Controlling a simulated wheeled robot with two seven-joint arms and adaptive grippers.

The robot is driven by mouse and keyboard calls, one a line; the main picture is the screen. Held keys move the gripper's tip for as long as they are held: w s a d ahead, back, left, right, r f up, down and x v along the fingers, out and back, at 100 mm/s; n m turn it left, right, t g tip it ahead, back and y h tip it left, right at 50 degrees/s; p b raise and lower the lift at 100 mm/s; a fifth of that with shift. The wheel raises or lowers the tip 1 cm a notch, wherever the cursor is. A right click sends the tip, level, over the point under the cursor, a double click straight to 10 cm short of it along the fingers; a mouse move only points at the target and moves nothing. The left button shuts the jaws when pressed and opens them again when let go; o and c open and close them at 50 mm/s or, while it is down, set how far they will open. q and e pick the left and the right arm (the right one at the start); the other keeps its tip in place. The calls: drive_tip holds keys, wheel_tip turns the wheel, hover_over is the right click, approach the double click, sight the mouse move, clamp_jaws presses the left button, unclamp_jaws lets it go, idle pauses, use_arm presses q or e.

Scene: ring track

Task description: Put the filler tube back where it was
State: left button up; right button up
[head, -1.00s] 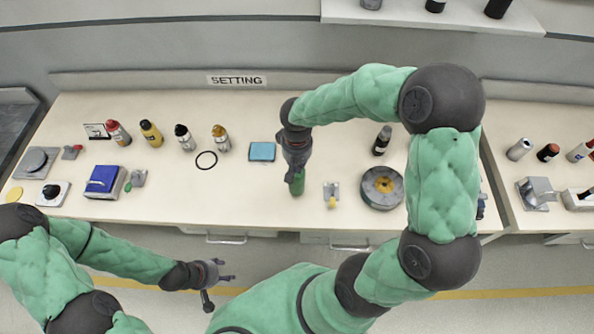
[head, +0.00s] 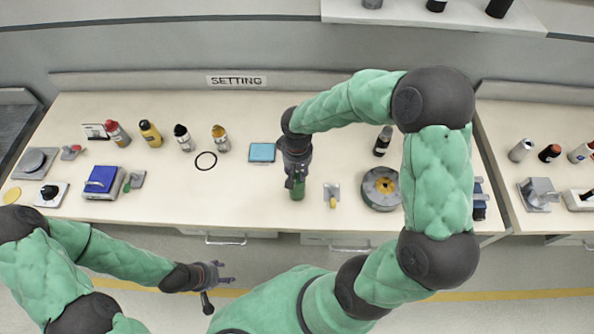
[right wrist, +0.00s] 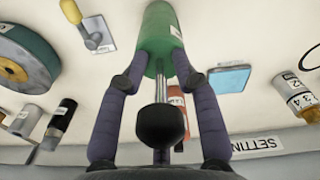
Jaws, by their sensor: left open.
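The filler tube, a green cylinder (head: 297,192) with a steel rod and black knob, is upright at the middle front of the bench. My right gripper (head: 295,180) is above it, pointing down. In the right wrist view, the fingers of my right gripper (right wrist: 161,72) close on both sides of the green tube (right wrist: 159,28), with the rod and black knob between them. I cannot tell whether the tube's base touches the bench. My left gripper (head: 215,279) is open and empty in front of the bench, far from the tube.
A blue pad (head: 262,152) lies left of the tube. A small grey plate with a yellow part (head: 332,196) and a round dark reel (head: 381,188) are to its right. A black ring (head: 206,161) and several bottles stand further left. A red labelled object (right wrist: 176,98) shows behind the rod.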

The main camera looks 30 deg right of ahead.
drive_tip(key=shift+s, duration=0.1)
drive_tip(key=shift+r, duration=0.15)
wheel_tip(320, 180, up, 12)
drive_tip(key=p, duration=0.2)
drive_tip(key=shift+p, duration=0.3)
idle(0.4)
